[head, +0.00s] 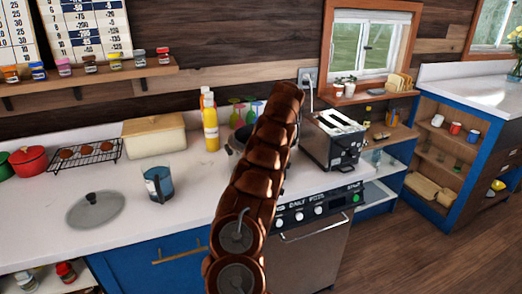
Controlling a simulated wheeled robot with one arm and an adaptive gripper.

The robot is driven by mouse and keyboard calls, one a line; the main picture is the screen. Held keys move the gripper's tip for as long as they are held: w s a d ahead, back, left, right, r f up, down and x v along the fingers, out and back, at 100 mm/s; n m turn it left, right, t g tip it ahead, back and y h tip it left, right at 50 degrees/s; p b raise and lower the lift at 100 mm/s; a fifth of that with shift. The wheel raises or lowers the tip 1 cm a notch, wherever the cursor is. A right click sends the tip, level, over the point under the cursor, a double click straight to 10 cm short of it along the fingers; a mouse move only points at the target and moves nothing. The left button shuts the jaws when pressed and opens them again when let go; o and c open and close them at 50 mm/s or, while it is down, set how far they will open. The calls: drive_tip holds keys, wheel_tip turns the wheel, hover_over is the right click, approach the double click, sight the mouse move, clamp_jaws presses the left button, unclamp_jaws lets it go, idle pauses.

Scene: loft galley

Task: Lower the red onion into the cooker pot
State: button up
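My copper-coloured segmented arm rises through the middle of the head view and covers most of the hob. My gripper is hidden from view, so what it holds cannot be seen. The cooker (318,212) has a steel front with knobs and an oven handle, right of the blue cabinet. A dark rounded vessel (235,142), seemingly the cooker pot, shows only its left edge beside my arm; its inside is hidden. I see no red onion anywhere in this view.
A grey lid (95,209) and a blue-and-clear jug (159,184) stand on the white counter (130,233). A red pot (28,160), wire rack (82,153), bread bin (153,135) and yellow bottle (211,129) stand behind. A steel toaster (335,139) is right of my arm.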

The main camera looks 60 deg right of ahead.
drive_tip(key=shift+f+b, duration=0.3)
drive_tip(key=shift+f, duration=0.1)
idle(0.3)
drive_tip(key=o, duration=1.2)
drive_tip(key=shift+r, duration=0.15)
drive_tip(key=shift+v, duration=5.85)
drive_tip(key=shift+s, duration=0.1)
